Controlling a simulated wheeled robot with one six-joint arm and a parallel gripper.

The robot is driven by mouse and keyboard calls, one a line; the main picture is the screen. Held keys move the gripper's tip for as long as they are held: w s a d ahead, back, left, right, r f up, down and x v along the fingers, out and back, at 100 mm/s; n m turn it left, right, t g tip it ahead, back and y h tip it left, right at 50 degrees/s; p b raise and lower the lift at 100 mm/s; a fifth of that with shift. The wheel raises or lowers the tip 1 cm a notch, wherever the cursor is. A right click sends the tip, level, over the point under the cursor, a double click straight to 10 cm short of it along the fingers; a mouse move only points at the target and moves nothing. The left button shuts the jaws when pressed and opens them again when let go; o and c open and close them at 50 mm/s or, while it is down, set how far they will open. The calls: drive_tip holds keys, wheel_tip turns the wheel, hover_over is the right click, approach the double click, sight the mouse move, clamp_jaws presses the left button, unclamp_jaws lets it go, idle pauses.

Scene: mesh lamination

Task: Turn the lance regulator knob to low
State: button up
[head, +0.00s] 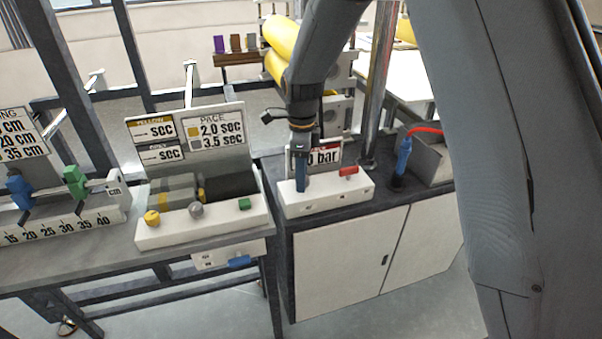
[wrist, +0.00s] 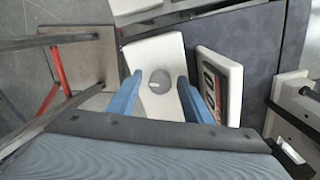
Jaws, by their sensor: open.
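The lance regulator is a white box (head: 345,198) on the dark-topped cabinet, with a "bar" sign (head: 325,155) behind it. Its round grey knob (wrist: 158,84) shows in the wrist view with a small light mark on its face. My gripper (head: 301,185) points down over the left part of the box and hides the knob in the head view. In the wrist view its two blue fingers (wrist: 160,79) are apart, one to each side of the knob, with visible gaps. Whether the fingertips are level with the knob is unclear. A red lever or knob (head: 348,171) is on the right part of the box.
A blue lance (head: 402,158) with a red hose stands right of the regulator, beside a grey box (head: 430,160). A white panel (head: 205,222) with yellow, grey and green controls is on the bench to the left. Yellow rolls (head: 282,50) are behind my arm.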

drive_tip(key=c, duration=1.1)
drive_tip(key=shift+o, duration=0.2)
